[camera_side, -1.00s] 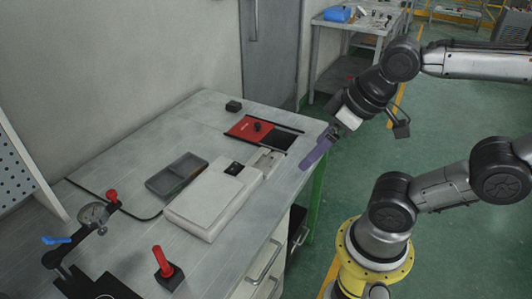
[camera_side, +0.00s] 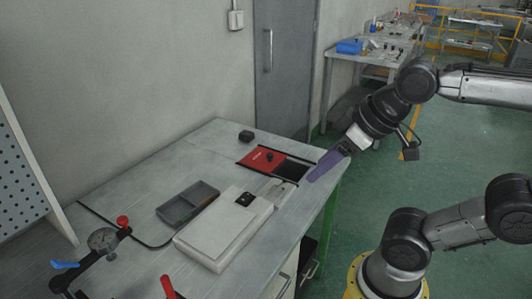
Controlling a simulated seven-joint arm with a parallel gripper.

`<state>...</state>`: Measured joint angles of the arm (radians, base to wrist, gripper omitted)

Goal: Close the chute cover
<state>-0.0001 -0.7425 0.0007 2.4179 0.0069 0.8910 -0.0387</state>
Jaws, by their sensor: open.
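The chute cover is a red plate (camera_side: 262,158) with a black knob (camera_side: 269,157) on top. It sits between two dark rails near the far end of the workbench. To its right, between the same rails, is a dark uncovered chute opening (camera_side: 291,168). My gripper (camera_side: 314,177) has purple fingers and points down and left. In the picture it is just right of the opening, near the bench's right edge, apart from the red cover. The fingers overlap in this view, so the gap between them is hidden. Nothing shows held in them.
A white box-like unit (camera_side: 222,232) with a black square on top stands in front of the rails. A grey divided tray (camera_side: 187,204) is left of it. A small black block (camera_side: 246,135) lies behind the cover. A dial gauge (camera_side: 102,239) stands at the front left.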

